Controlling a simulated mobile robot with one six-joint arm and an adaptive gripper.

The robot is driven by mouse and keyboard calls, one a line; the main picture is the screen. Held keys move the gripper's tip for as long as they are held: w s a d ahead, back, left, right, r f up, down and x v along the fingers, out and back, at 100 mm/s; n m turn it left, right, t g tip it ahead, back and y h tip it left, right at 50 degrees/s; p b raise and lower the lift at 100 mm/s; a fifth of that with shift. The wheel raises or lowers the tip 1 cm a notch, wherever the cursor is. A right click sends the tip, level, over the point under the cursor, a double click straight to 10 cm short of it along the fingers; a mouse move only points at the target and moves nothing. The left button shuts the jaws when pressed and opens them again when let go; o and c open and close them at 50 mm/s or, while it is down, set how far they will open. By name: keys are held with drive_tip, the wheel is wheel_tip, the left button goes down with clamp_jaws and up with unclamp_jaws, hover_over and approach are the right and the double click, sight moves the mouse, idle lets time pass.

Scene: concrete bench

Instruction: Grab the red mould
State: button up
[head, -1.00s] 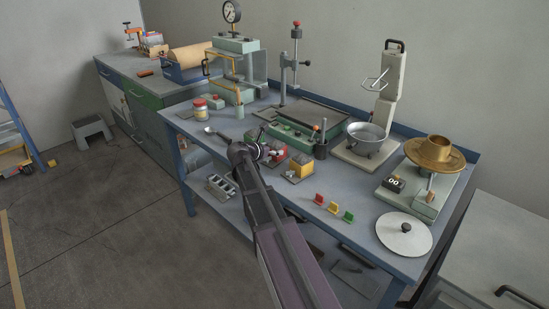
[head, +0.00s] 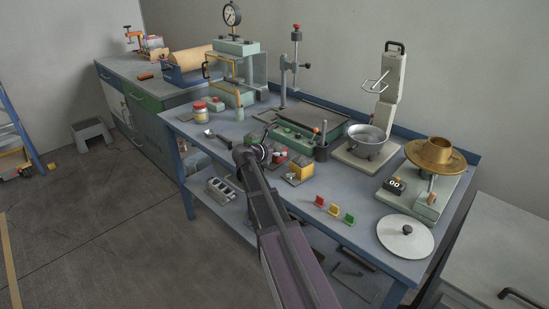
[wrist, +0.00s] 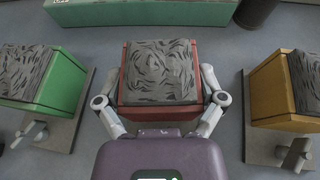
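The red mould (wrist: 126,92) is a small box with a dark grey, swirl-textured top, in the middle of the wrist view. My gripper (wrist: 160,76) has one finger on each side of it, with the tips close beside its left and right walls. The fingers are spread; I cannot tell whether they touch the walls. In the head view my gripper (head: 264,153) is over the bench among the moulds, and the red mould is mostly hidden by my arm.
A green mould (wrist: 66,92) stands left and a yellow mould (wrist: 268,92) right, each on a grey plate with a clamp screw. A green block (wrist: 140,12) lies behind. Red, yellow and green tags (head: 334,210) stand at the bench's front. A balance (head: 345,155) stands right.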

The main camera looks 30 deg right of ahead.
drive_tip(key=shift+c, duration=1.4)
drive_tip(key=shift+r, duration=0.2)
wheel_tip(320, 180, up, 4)
drive_tip(key=p, duration=0.4)
drive_tip(key=shift+f, duration=0.2)
drive_tip(key=s+a+r+p, duration=0.1)
drive_tip(key=s+a, duration=1)
drive_tip(key=shift+s, duration=0.25)
